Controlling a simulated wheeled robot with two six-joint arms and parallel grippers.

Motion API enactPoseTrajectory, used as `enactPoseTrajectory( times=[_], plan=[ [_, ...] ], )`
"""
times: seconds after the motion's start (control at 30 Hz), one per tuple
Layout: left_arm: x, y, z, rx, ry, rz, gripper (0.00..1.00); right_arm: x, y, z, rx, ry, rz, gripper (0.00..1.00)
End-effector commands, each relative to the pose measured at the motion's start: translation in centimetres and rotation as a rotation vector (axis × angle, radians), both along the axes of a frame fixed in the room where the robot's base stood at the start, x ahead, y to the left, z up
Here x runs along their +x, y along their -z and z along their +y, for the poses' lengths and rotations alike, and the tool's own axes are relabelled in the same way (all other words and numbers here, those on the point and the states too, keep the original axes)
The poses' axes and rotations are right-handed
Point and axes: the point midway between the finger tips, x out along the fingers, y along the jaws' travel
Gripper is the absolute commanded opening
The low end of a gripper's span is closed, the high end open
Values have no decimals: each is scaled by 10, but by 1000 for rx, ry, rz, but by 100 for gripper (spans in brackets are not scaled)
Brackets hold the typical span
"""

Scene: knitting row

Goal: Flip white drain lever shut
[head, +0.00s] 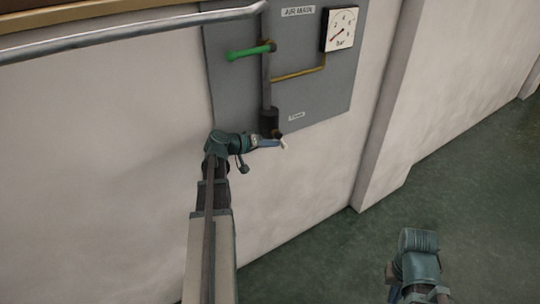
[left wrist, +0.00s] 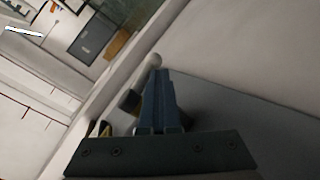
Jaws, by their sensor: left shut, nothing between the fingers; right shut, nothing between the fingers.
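The white drain lever (head: 284,144) shows only as a small pale tip below the black drain body (head: 268,122) at the foot of the pipe. My left gripper (head: 280,143) is shut and empty, and its fingertips are right at that tip. In the left wrist view the shut fingers (left wrist: 158,75) point at a pale rounded knob (left wrist: 153,60), likely the lever's end. Contact cannot be told. The rest of the lever is mostly hidden by the gripper. Only a link of my right arm shows, at the lower right of the head view; its fingers are not visible.
A grey panel (head: 225,85) carries a vertical pipe (head: 266,75), a green handle (head: 247,53), a brass tube (head: 298,73) and a pressure gauge (head: 341,29). A rail (head: 130,31) runs along the wall at upper left. A wall pillar (head: 395,110) stands right of the panel.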

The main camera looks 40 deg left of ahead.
Motion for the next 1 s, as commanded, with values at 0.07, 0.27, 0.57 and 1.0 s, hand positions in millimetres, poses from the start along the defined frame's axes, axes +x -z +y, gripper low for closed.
enactPoseTrajectory(
  times=[0.07,0.27,0.57,1.0],
  plan=[
    [2,14,-1,-28,0,-67,0,0,29,0,0,0,0,0],
    [10,16,-4,-101,1,-243,0,0,71,0,0,0,0,0],
    [21,16,-9,-210,2,-505,0,0,133,0,0,0,0,0],
    [33,-1,-14,-324,1,-783,0,1,179,-1,-6,-2,-2,0]
  ],
)
